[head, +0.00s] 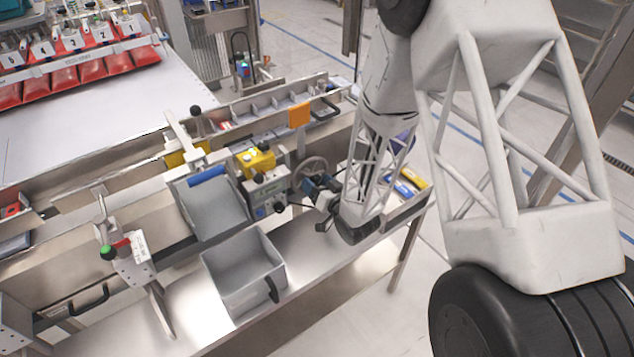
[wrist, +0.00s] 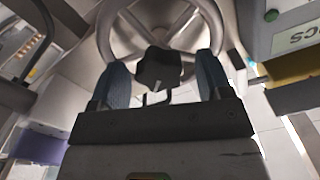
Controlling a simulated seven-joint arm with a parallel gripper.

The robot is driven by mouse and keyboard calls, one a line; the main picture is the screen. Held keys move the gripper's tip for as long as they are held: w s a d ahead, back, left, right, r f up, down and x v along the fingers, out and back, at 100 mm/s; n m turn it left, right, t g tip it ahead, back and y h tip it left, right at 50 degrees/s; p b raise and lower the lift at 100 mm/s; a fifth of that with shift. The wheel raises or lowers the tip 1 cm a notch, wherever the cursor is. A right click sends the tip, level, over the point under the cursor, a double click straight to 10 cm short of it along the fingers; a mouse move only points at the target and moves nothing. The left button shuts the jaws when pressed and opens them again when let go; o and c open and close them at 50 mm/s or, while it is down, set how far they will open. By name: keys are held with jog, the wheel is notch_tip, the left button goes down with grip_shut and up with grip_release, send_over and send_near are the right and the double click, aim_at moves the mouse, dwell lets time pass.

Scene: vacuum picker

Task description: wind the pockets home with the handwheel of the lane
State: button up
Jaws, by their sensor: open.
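The grey spoked handwheel (wrist: 205,14) fills the top of the wrist view, and in the head view the handwheel (head: 311,165) is at the end of the lane, partly behind my gripper. A black knob (wrist: 160,66) shows between the blue-grey fingers of my gripper (wrist: 163,80). The fingers are apart, one on each side of the knob, with gaps showing; I cannot tell how deep the knob sits between them. In the head view my gripper (head: 307,192) is close in front of the wheel. A lane with pocket dividers (head: 268,103) runs behind the wheel.
A grey box with a yellow top (head: 259,162) stands left of the wheel; a labelled box (wrist: 290,28) is at the right in the wrist view. A grey open bin (head: 240,250) and a sloped tray (head: 215,225) lie further left. Yellow and blue items (head: 410,180) lie right of my gripper.

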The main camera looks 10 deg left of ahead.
jog(key=shift+w+a, duration=0.2)
jog(key=c, duration=0.9)
jog(key=shift+n, duration=0.3)
jog(key=n, duration=0.3)
jog(key=shift+r, duration=0.1)
jog(key=n, duration=0.5)
jog(key=shift+n, duration=0.3)
